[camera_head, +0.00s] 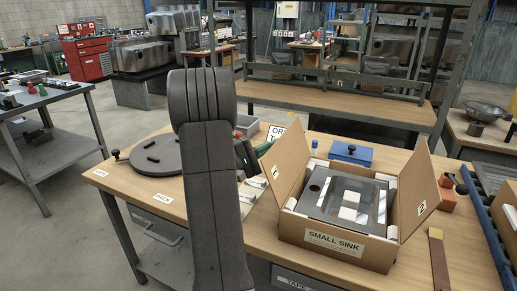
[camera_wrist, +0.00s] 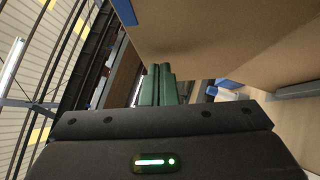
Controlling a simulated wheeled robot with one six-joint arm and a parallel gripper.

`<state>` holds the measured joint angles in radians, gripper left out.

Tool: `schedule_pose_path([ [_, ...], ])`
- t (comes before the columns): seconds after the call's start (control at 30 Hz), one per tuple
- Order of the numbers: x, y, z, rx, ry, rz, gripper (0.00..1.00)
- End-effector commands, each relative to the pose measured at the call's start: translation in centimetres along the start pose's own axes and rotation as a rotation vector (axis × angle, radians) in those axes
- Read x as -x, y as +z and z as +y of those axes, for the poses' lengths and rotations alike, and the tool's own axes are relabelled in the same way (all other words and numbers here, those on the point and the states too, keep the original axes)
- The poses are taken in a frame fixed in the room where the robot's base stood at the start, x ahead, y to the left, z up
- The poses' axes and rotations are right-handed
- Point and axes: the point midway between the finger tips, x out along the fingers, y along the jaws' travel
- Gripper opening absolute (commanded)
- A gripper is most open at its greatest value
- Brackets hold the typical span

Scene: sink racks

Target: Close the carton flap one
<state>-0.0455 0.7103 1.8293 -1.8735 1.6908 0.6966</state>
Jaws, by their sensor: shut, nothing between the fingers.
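An open cardboard carton (camera_head: 333,254) labelled SMALL SINK stands on the wooden workbench with a grey sink (camera_head: 322,191) inside. Its left flap (camera_head: 285,163) stands up and leans outward, with a small label on its inner face. Its right flap (camera_head: 421,190), labelled 2, also stands up. My gripper has green fingers (camera_wrist: 157,84), shut and empty in the wrist view. A large cardboard panel (camera_wrist: 220,40) fills the upper right there, close beside the fingertips; I cannot tell whether they touch. In the head view my arm hides much of the gripper, left of the left flap.
A blue box (camera_head: 351,152) stands behind the carton. A round dark turntable (camera_head: 155,156) is at the left of the bench.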

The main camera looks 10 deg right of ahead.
Motion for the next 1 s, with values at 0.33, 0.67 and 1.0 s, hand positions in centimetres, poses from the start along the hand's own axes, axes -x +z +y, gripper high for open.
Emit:
schedule_pose_path([
  [0.33,-0.5,0.6,0.0,0.001,0.001,0.001,0.0],
  [0.67,-0.7,0.8,0.0,-0.019,-0.019,-0.001,0.0],
  [1.0,-2.2,2.4,0.3,-0.166,-0.159,-0.002,0.0],
])
